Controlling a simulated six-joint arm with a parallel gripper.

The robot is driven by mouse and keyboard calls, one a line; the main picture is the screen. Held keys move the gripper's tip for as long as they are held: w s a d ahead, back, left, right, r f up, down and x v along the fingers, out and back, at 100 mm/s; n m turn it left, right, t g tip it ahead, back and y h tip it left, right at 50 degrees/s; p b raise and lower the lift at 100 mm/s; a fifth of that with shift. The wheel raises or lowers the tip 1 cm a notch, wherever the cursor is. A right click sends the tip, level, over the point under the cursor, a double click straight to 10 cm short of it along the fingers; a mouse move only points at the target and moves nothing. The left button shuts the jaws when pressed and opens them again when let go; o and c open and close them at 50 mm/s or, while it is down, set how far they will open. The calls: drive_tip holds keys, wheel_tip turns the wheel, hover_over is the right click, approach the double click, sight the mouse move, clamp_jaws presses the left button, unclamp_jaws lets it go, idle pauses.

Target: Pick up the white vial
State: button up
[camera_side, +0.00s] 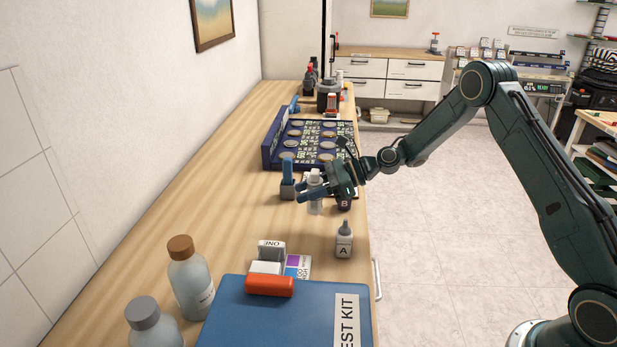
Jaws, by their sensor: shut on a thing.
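A white vial (315,207) stands upright on the wooden counter, its white cap showing above my gripper's fingers. My gripper (316,191) reaches in from the right and is shut on the white vial, with its fingers around the vial's upper part. The fingers hide part of the vial's body. I cannot tell whether the vial's base touches the counter.
A blue-topped grey item (287,184) stands just left of the vial. A dark bottle marked B (344,203) is close on the right, and a bottle marked A (344,240) stands nearer. A blue test kit case (270,315) lies in front.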

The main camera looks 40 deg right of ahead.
wheel_tip(320, 180, up, 15)
drive_tip(key=shift+f, duration=0.2)
idle(0.9)
wheel_tip(320, 180, up, 7)
idle(0.7)
drive_tip(key=shift+r, duration=2.35)
wheel_tip(320, 180, down, 5)
drive_tip(key=shift+r, duration=0.15)
